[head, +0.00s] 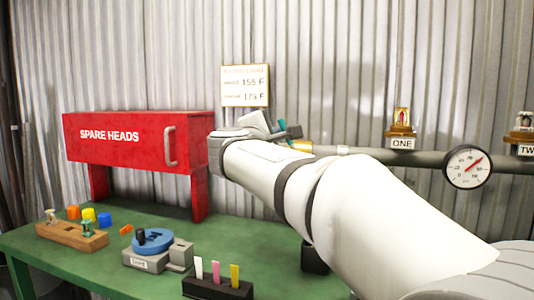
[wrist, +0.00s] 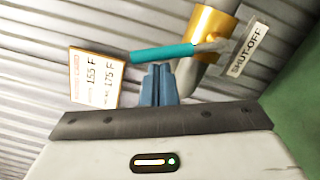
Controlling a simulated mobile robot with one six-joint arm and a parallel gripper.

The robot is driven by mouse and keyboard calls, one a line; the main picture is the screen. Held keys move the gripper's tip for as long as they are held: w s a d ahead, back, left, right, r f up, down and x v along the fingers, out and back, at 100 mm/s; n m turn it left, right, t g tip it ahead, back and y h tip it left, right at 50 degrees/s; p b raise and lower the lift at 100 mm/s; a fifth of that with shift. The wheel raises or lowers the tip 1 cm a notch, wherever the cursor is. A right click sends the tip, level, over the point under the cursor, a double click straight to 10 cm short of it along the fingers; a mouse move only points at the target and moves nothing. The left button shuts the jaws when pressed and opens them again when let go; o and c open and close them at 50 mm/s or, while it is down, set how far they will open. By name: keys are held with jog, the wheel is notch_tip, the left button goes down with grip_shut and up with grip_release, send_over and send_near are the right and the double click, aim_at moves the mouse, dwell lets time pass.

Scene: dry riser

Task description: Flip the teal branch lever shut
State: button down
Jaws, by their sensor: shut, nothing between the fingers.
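The teal branch lever (wrist: 162,53) lies nearly crosswise in the wrist view, its arm joined to a brass valve body (wrist: 208,22) on a pipe. A "SHUT-OFF" tag (wrist: 247,50) hangs beside the valve. My gripper (wrist: 157,68) is shut and empty, its blue fingertips just below the lever's sleeve in the picture. I cannot tell whether they touch it. In the head view a bit of the teal lever (head: 281,125) shows beside my gripper (head: 294,131). My arm hides most of the valve there.
A grey pipe (head: 349,150) runs along the corrugated wall with a gauge (head: 467,167) and a valve marked ONE (head: 402,130). A temperature card (head: 246,86) hangs above. A red spare heads box (head: 136,141) stands on the green bench (head: 60,262), which holds several small items.

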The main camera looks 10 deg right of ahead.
jog(key=d+m+b, duration=0.1)
jog(key=s+d+r+m+b, duration=0.1)
jog(key=m, duration=0.1)
jog(key=shift+s+d+r+m, duration=0.1)
jog(key=shift+s+r+m, duration=0.1)
jog(key=shift+m, duration=0.1)
jog(key=shift+d, duration=0.1)
dwell(0.4)
jog(key=s+a+p, duration=0.1)
jog(key=s+a, duration=0.6)
jog(key=a, duration=0.2)
jog(key=shift+a, duration=0.15)
dwell(0.4)
